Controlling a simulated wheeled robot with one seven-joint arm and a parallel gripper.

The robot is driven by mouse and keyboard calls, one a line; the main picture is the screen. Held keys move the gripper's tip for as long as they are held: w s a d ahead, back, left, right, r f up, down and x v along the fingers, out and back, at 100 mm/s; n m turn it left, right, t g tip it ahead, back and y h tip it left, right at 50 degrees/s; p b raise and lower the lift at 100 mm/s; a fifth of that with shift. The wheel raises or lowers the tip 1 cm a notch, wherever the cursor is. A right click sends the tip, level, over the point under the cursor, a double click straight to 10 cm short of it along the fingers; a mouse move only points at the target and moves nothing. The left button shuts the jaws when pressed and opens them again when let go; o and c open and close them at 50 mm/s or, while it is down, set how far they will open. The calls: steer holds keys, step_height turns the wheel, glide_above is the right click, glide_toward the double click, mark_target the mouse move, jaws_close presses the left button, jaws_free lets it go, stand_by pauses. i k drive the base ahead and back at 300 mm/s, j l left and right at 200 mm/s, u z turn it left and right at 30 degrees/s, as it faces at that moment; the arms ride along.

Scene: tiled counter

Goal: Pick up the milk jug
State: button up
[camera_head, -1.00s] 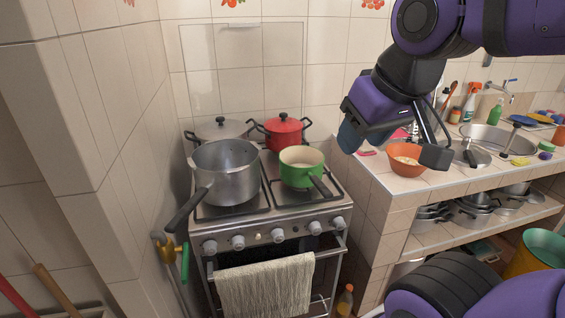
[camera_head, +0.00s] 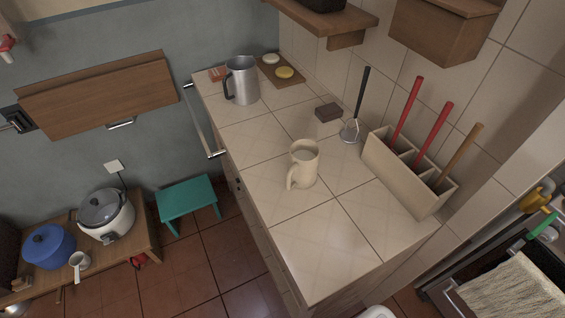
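Two jug-like vessels stand upright on the tiled counter (camera_head: 335,243). A cream jug (camera_head: 303,165) with a handle at its lower left stands near the middle and looks filled with something pale. A taller grey metal jug (camera_head: 243,82) with a dark handle on its left stands at the far end. I cannot tell for certain which is the milk jug. My gripper is not in view now.
A dark brown block (camera_head: 328,112), a masher (camera_head: 350,131) and a holder (camera_head: 408,180) with red and wooden handles line the wall side. A wooden shelf (camera_head: 335,18) overhangs the back. The near counter is clear. A green stool (camera_head: 187,198) stands left.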

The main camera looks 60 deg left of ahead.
mark_target(299, 170)
steer(key=k+j, duration=0.45)
steer(key=i+u, duration=0.1)
steer(key=u, duration=0.3)
steer(key=i+l+u, duration=0.1)
steer(key=u, duration=0.35)
steer(key=i+l+u, duration=0.1)
steer(key=l+u, duration=1.35)
steer(key=i+j+z, duration=0.15)
steer(key=j, duration=0.25)
steer(key=i+j+z, duration=0.1)
steer(key=j, duration=0.3)
